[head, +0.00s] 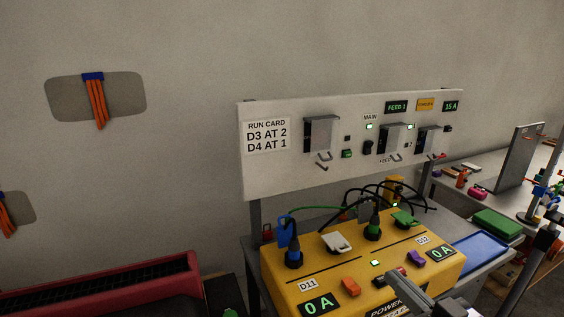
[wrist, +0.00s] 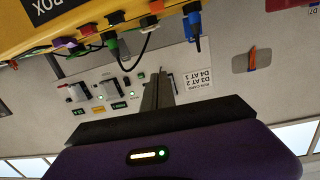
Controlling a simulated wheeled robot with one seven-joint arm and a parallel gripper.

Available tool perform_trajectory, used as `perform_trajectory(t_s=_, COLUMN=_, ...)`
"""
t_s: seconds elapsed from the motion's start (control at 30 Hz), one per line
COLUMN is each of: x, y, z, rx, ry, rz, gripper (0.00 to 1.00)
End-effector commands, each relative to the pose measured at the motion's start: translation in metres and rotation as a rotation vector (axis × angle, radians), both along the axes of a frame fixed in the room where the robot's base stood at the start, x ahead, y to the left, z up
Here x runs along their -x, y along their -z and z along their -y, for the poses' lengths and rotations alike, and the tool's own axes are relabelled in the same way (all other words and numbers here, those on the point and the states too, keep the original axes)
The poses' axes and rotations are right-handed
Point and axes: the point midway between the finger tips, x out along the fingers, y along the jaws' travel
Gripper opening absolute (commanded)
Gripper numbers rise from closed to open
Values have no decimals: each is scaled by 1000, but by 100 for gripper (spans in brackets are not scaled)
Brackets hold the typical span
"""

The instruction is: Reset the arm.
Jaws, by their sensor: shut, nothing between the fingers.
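My gripper (head: 394,278) shows at the bottom of the head view as grey fingers in front of the yellow power box (head: 330,280). It is shut and empty. In the wrist view my gripper's fingers (wrist: 158,78) are together, and the scene appears upside down. The power box (wrist: 80,22) is at the top left of that view. Whether the fingers touch the box cannot be told from the head view.
The box carries blue (head: 293,258) and green (head: 373,231) plugs with cables. A white panel (head: 280,175) with a run card stands behind it. A red trough (head: 100,290) is at lower left. A bench with a green box (head: 497,223) and blue tray (head: 480,252) is right.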

Motion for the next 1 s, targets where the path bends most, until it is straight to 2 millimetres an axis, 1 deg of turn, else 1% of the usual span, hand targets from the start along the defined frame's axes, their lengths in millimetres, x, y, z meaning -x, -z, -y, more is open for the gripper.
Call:
perform_trajectory(t_s=0.07, x=-2, y=-14, z=15, rx=-22, ry=68, rz=44, gripper=0)
perform_trajectory(t_s=0.13, x=2, y=-18, z=29, rx=-50, ry=140, rz=74, gripper=0)
perform_trajectory(t_s=0.23, x=17, y=-12, z=42, rx=-84, ry=234, rz=101, gripper=0)
perform_trajectory(t_s=0.37, x=41, y=2, z=48, rx=-112, ry=321, rz=120, gripper=0)
perform_trajectory(t_s=0.4, x=51, y=7, z=49, rx=-118, ry=344, rz=123, gripper=0)
perform_trajectory(t_s=0.47, x=66, y=15, z=48, rx=-125, ry=374, rz=128, gripper=0)
perform_trajectory(t_s=0.67, x=130, y=42, z=34, rx=-115, ry=440, rz=130, gripper=0)
perform_trajectory(t_s=0.8, x=176, y=55, z=19, rx=-90, ry=444, rz=118, gripper=0)
perform_trajectory(t_s=0.87, x=196, y=59, z=11, rx=-75, ry=437, rz=110, gripper=0)
perform_trajectory(t_s=1.0, x=241, y=68, z=-7, rx=-36, ry=401, rz=72, gripper=0)
